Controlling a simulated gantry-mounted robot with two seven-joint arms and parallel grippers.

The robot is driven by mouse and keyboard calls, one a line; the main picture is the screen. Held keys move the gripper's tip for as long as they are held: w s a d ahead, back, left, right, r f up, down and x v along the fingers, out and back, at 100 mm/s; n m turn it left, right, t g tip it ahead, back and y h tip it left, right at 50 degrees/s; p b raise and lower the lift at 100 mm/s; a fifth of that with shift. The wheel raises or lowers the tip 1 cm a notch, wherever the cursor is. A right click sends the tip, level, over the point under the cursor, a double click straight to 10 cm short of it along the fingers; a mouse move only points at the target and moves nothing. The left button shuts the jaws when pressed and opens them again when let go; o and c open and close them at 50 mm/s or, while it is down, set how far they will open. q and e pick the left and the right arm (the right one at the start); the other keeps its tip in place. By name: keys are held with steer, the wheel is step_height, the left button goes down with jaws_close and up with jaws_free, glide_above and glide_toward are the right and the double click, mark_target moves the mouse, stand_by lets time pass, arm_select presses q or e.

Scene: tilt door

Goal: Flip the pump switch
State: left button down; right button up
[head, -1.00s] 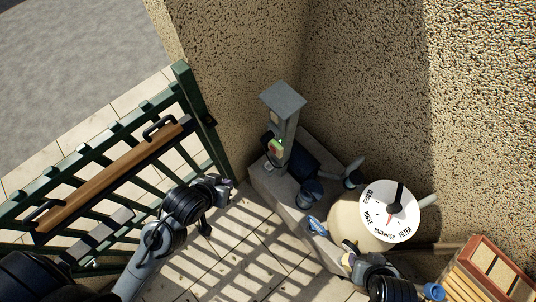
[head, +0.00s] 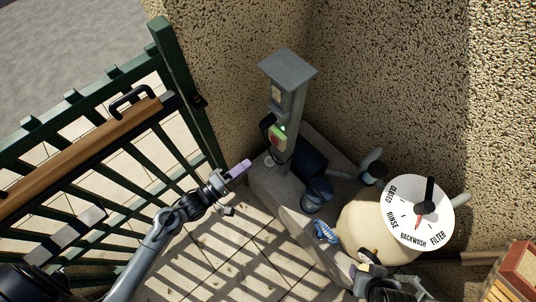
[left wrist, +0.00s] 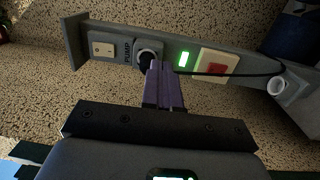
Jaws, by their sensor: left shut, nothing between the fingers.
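The pump switch box (head: 278,138), with red and lit green parts, is on a grey capped post (head: 287,66) in the corner. In the left wrist view, the panel (left wrist: 75,42) has a PUMP label, a dark round fitting (left wrist: 149,50), a lit green light (left wrist: 184,58) and a red rocker (left wrist: 216,66) on a beige plate. My left gripper (head: 240,168) is shut and empty, left of and below the switch box in the head view. Its purple fingers (left wrist: 164,88) overlap the round fitting's lower edge in the wrist view; contact cannot be told.
A green gate (head: 170,70) with a wooden rail stands at left. A pale filter tank (head: 365,225) with a dial (head: 418,212) stands at right, with pipes around it. Rough walls close the corner behind the post. Open tiled floor (head: 215,255) lies below my left gripper.

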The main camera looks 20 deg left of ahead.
mark_target(274, 141)
arm_select(q)
steer(key=w+a+f+b, duration=0.2)
steer(key=f+b, duration=0.5)
steer(key=f, duration=0.1)
steer(key=w+a+f+t+b, duration=0.1)
steer(key=w+a+f+b, duration=0.1)
steer(key=f+b, duration=0.5)
steer(key=shift+a+f, duration=0.3)
steer(key=shift+f, duration=0.25)
steer(key=b+x, duration=0.2)
steer(key=x, duration=1.2)
